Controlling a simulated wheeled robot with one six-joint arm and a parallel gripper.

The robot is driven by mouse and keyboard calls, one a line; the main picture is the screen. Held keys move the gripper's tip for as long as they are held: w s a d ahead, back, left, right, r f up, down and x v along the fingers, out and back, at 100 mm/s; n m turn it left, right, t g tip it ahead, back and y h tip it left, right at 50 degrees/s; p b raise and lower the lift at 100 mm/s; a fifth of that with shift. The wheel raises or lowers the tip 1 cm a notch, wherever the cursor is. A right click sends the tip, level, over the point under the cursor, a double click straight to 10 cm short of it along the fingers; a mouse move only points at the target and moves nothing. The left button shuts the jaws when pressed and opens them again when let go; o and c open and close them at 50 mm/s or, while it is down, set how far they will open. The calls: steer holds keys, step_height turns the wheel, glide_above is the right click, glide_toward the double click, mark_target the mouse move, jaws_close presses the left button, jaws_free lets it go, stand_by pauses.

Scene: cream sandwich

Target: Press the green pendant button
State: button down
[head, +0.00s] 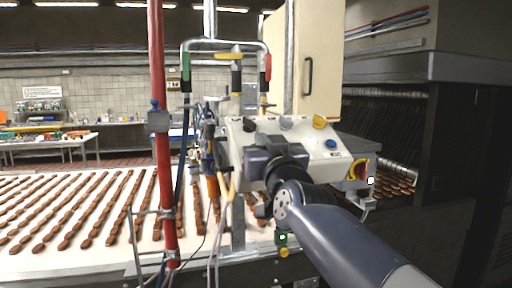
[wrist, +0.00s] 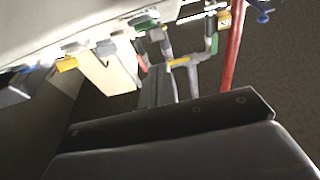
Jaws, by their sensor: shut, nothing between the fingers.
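A small green piece (head: 282,238) with a pale mark hangs below the control box, with a yellow round piece (head: 284,252) just under it; it looks like the pendant button. My gripper (head: 262,158) is dark and shut, with nothing between its fingers. It is in front of the control box (head: 232,135) in the head view, well above the green piece, and hides part of the box face. In the wrist view my gripper (wrist: 158,85) points up the picture; a green part (wrist: 145,22) shows beyond it, but I cannot tell whether it is the button.
Yellow (head: 320,121) and grey (head: 286,123) knobs stand on the box, with a red and yellow switch (head: 358,169) at its right. A red pole (head: 160,120) and hanging cables are to the left. The conveyor (head: 60,262) with rows of brown pieces lies behind.

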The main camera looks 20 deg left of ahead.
steer(key=b+v, duration=0.1)
steer(key=v, duration=0.6)
steer(key=shift+d, duration=0.25)
stand_by(6.0)
steer(key=p+x, duration=0.2)
steer(key=x, duration=0.6)
steer(key=shift+r+v, duration=0.2)
steer(key=shift+v, duration=0.75)
steer(key=shift+r+v, duration=0.15)
steer(key=shift+v, duration=0.8)
steer(key=shift+r+v, duration=0.2)
steer(key=shift+v, duration=0.75)
